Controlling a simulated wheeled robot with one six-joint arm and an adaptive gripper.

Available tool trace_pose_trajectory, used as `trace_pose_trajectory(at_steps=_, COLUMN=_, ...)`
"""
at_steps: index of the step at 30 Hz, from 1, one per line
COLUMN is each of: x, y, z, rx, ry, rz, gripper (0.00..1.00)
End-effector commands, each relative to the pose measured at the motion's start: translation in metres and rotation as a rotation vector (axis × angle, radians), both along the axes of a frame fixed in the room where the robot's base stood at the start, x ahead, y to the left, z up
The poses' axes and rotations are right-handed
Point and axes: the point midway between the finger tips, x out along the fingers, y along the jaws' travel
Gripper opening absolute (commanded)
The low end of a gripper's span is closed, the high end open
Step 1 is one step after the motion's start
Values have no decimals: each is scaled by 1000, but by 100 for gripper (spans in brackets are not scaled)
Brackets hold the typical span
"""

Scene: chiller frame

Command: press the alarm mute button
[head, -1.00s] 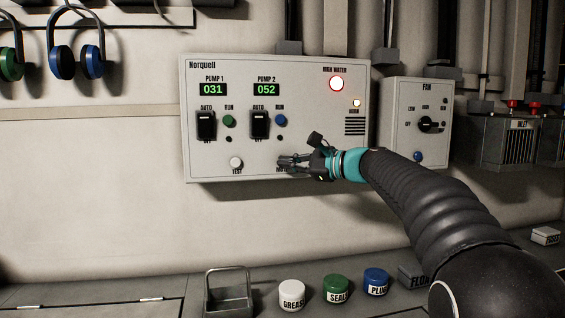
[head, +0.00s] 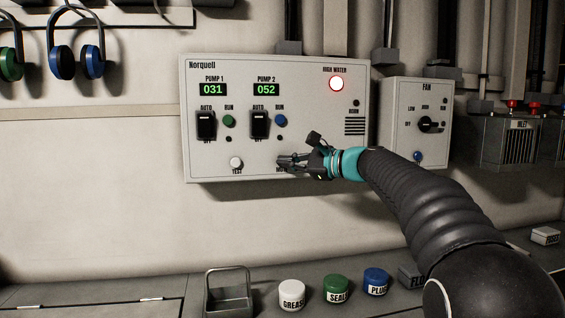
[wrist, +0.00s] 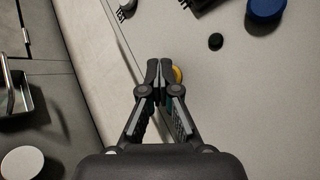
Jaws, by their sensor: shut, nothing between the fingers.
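The grey Norquell panel (head: 300,120) hangs on the wall, with a white TEST button (head: 236,162) at its lower left. My gripper (head: 282,161) is shut and empty at the panel's lower middle, to the right of TEST. In the head view it covers the button there and most of its label. In the wrist view a yellow button (wrist: 178,75) shows partly from behind the shut fingertips (wrist: 158,70). The tips appear to be at the button; I cannot tell whether they touch it.
PUMP 1 (head: 206,125) and PUMP 2 (head: 260,124) switches sit above my gripper. A FAN box (head: 415,120) is at the right. GREASE (head: 292,294), SEAL (head: 336,289) and PLUG (head: 376,282) pots and an open-topped carrier (head: 228,293) stand on the bench below.

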Motion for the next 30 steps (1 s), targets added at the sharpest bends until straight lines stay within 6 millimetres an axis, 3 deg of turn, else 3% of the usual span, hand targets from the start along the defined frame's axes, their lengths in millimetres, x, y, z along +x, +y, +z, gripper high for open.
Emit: trace_pose_trajectory(at_steps=30, x=-21, y=-7, z=-2, rx=0, ry=0, rz=-1, gripper=0)
